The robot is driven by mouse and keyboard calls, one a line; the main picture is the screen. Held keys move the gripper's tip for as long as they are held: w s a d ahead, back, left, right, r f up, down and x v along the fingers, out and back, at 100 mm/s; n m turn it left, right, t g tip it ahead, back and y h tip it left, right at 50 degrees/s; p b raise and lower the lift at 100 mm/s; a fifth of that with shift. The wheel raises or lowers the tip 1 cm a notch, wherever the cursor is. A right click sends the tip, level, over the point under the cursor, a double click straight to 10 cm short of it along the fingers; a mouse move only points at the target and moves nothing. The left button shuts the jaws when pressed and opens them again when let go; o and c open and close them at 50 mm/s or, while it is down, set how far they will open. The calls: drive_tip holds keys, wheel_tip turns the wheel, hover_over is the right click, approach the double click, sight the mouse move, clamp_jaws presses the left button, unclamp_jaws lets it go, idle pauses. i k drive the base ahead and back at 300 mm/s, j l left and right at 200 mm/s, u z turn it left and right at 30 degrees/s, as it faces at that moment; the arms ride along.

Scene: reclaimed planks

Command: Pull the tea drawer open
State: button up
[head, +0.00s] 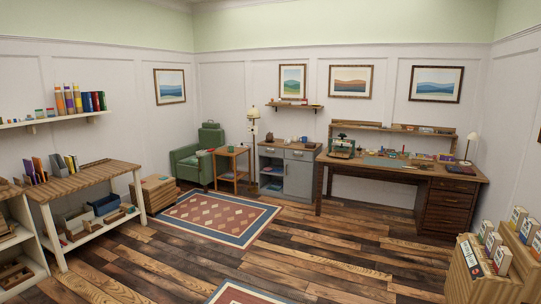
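A grey cabinet (298,178) stands against the back wall in the head view, far from the camera. Its top row has a left drawer front (271,152) above an open shelf space and a right drawer front (299,156) above a door. Both fronts look closed. No label can be read at this distance, so I cannot tell which drawer is the tea drawer. Small objects stand on the cabinet top. My gripper is not in view.
A wooden desk (390,172) with side drawers (447,206) adjoins the cabinet's right. A small side table (232,167) and green armchair (190,165) stand left. A patterned rug (215,215) lies before them. Crates (480,270) stand front right. Plank floor is open centrally.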

sight(262, 150)
drive_tip(key=i, duration=4.95)
drive_tip(key=i+j, duration=0.1)
drive_tip(key=i, duration=4.8)
drive_tip(key=l+z, duration=0.05)
drive_tip(key=l, duration=0.05)
